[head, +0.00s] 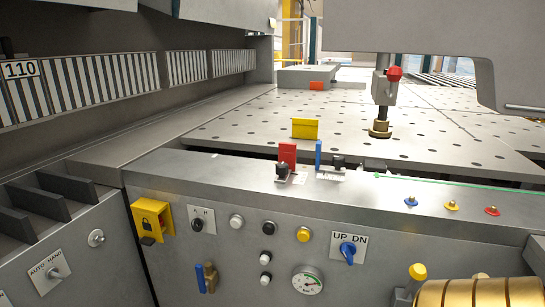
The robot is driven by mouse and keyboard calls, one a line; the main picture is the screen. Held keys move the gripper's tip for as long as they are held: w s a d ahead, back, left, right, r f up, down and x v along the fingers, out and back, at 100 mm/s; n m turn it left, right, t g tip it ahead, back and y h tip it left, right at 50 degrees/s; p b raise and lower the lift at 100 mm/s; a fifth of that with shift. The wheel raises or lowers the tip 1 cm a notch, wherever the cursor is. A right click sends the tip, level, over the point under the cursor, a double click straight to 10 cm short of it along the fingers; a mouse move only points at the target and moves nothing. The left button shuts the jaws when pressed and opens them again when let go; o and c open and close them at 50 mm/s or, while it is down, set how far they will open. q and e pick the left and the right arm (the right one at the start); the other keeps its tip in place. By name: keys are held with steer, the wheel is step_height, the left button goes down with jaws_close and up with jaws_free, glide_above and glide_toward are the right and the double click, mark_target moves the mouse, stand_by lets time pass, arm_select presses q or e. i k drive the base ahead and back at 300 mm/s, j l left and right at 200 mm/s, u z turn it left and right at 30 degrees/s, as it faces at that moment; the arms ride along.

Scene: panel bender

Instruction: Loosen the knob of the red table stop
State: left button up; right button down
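I cannot tell from this view whether the knob is tight or loose. A blue stop (318,152) stands just to the right, with a similar black knob (338,162). Neither of my grippers shows in the head view, and nothing touches the red stop or its knob.
A yellow block (304,128) stands on the table (240,125) behind the stops. Space above the knobs is clear.

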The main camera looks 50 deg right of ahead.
mark_target(282, 168)
steer(key=i+l+z, duration=0.15)
steer(key=z, duration=0.25)
steer(key=i+z, duration=0.5)
steer(key=z, duration=0.95)
